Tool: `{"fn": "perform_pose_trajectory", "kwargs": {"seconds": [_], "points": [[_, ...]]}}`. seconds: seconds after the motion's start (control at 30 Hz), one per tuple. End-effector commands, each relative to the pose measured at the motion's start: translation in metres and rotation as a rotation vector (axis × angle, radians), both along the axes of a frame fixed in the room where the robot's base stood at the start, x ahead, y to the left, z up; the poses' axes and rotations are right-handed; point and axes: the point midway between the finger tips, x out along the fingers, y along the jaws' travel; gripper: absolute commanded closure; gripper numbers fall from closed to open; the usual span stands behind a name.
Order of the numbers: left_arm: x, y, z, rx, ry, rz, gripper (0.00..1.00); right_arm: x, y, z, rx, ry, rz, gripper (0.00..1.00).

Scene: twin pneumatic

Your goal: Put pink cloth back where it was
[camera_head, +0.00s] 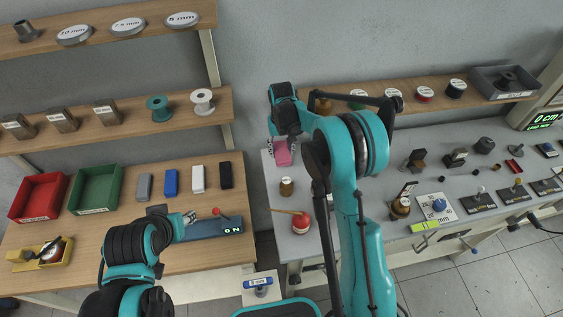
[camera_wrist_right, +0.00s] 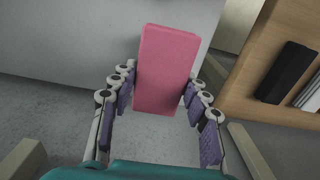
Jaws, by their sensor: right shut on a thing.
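In the head view, my right wrist hides most of those fingers. I cannot tell whether the cloth touches the table. My left gripper (camera_head: 188,217) is beside the blue-grey switch box (camera_head: 215,228) with a red-knobbed lever, which reads ON. Its finger opening is unclear.
Wooden shelves (camera_head: 200,125) stand to the left. The wooden table holds a red bin (camera_head: 38,197), a green bin (camera_head: 95,189) and several small blocks. A gap separates the tables.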

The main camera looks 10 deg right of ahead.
Motion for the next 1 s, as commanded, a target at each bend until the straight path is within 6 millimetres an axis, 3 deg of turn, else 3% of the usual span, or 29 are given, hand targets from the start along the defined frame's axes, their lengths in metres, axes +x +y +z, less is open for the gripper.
{"fn": "perform_pose_trajectory", "kwargs": {"seconds": [0.43,0.8,0.83,0.9,1.0], "points": [[0.0,0.0,-0.011,0.0,0.0,0.0,0.6,0.0,0.0,-0.053,0.0,0.0,0.0,0.9],[0.0,0.0,-0.014,0.0,0.0,0.0,0.6,0.0,0.0,-0.057,0.0,0.0,0.0,0.9],[0.0,0.0,-0.014,0.0,0.0,0.0,0.6,0.0,0.0,-0.058,0.0,0.0,0.0,0.51],[0.0,0.0,-0.013,0.0,0.0,0.0,0.6,0.0,0.0,-0.057,0.0,0.0,0.0,0.33],[0.0,0.0,-0.013,0.0,0.0,0.0,0.6,0.0,0.0,-0.056,0.0,0.0,0.0,0.33]]}}
